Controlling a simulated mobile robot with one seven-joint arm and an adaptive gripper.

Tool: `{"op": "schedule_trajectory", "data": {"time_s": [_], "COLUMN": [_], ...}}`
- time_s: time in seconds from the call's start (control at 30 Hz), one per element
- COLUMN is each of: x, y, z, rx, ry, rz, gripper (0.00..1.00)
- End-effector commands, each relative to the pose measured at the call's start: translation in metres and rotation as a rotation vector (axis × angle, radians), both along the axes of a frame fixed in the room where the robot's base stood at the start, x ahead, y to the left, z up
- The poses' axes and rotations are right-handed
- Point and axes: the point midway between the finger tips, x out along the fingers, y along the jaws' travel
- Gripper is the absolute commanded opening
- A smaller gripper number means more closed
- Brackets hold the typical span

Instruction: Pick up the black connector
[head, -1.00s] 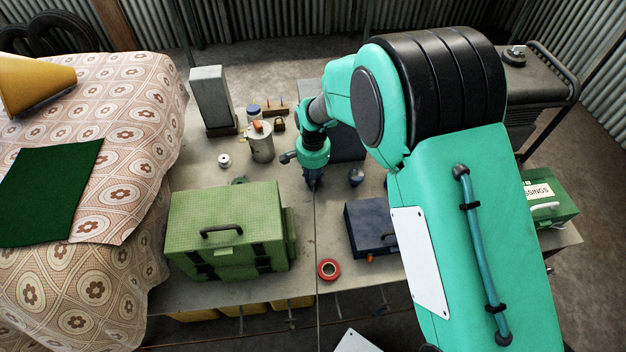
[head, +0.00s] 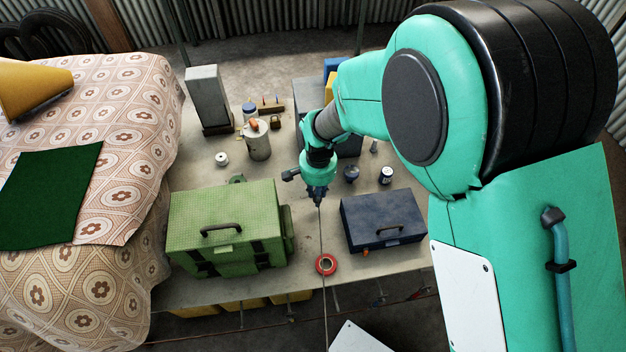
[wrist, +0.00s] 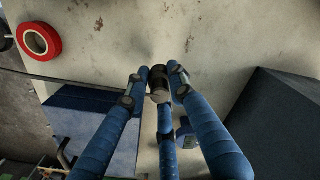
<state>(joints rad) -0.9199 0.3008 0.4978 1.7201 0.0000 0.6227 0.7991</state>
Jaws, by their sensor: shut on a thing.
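The black connector (wrist: 159,78) is a small dark cylinder between the blue fingertips in the wrist view. My gripper (wrist: 157,86) is shut on it, with fingers touching its sides. In the head view my gripper (head: 318,198) points down over the workbench, between the green toolbox and the navy case. The connector is too small there to make out clearly. A thin dark line (head: 323,235) runs from the gripper tip past the bench's front edge; it looks like a cable.
The workbench (head: 200,291) holds a green toolbox (head: 225,240) left of my gripper and a navy case (head: 383,220) to its right. A red tape roll (head: 326,264) lies near the front edge. A metal canister (head: 257,142) and small jars stand behind.

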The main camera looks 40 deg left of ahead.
Motion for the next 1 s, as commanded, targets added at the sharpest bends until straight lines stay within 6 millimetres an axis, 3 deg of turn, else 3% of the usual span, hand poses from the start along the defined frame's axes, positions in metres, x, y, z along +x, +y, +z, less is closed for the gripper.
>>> {"op": "schedule_trajectory", "data": {"time_s": [0.2,0.4,1.0], "x": [-0.023,-0.034,-0.037], "y": [-0.027,-0.041,-0.046], "z": [0.004,0.005,0.005], "rx": [-0.001,0.000,0.000], "ry": [0.001,0.000,0.000], "rz": [0.000,0.000,0.000], "gripper": [0.01,0.01,0.01]}}
